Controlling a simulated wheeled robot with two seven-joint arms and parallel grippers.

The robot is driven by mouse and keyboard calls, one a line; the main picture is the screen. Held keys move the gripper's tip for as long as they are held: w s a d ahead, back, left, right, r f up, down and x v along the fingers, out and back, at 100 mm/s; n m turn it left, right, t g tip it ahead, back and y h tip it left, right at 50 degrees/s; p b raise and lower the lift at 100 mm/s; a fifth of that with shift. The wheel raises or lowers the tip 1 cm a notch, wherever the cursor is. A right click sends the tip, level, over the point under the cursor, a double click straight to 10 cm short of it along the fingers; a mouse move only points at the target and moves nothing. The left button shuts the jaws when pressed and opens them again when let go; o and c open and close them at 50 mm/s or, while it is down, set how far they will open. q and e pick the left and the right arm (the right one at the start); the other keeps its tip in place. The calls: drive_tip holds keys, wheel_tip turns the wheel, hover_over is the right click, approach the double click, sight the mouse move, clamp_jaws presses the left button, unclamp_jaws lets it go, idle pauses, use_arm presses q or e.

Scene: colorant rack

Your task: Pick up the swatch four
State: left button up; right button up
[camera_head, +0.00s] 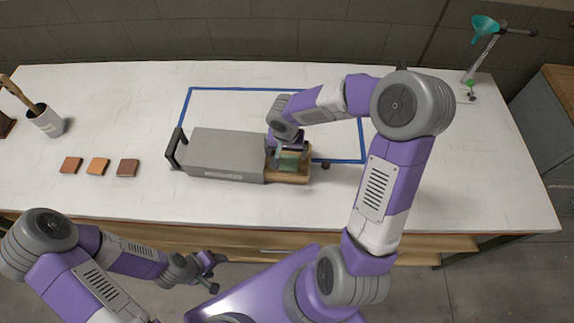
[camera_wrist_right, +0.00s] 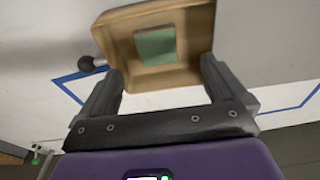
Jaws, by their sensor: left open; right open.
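A green swatch (camera_head: 289,163) lies in a wooden tray (camera_head: 303,176) at the right end of a grey box-shaped device (camera_head: 222,153). The green swatch (camera_wrist_right: 156,46) also shows in the right wrist view, flat inside the tray (camera_wrist_right: 193,73). No number is readable on it. My right gripper (camera_head: 288,152) is over the tray, and its fingers (camera_wrist_right: 163,82) are open and empty, with the swatch ahead between them. Three brownish swatches lie in a row at the left: a red-brown one (camera_head: 71,165), an orange one (camera_head: 97,166) and a dark brown one (camera_head: 128,168). My left gripper (camera_head: 212,268) is open in front of the table.
A blue tape outline (camera_head: 236,89) surrounds the area behind the device. The device has a black handle (camera_head: 174,147) at its left and a dark knob (camera_head: 326,166) at the tray. A cup with tools (camera_head: 46,121) stands far left. A teal funnel on a stand (camera_head: 485,29) is at back right.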

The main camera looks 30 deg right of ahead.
sight(289, 162)
drive_tip(key=shift+f, duration=0.75)
drive_tip(key=f, duration=0.2)
drive_tip(key=d+f, duration=0.1)
drive_tip(key=f, duration=0.1)
drive_tip(key=w+f+b, duration=0.1)
drive_tip(key=f, duration=0.1)
drive_tip(key=shift+d+f, duration=0.2)
drive_tip(key=c, duration=1.1)
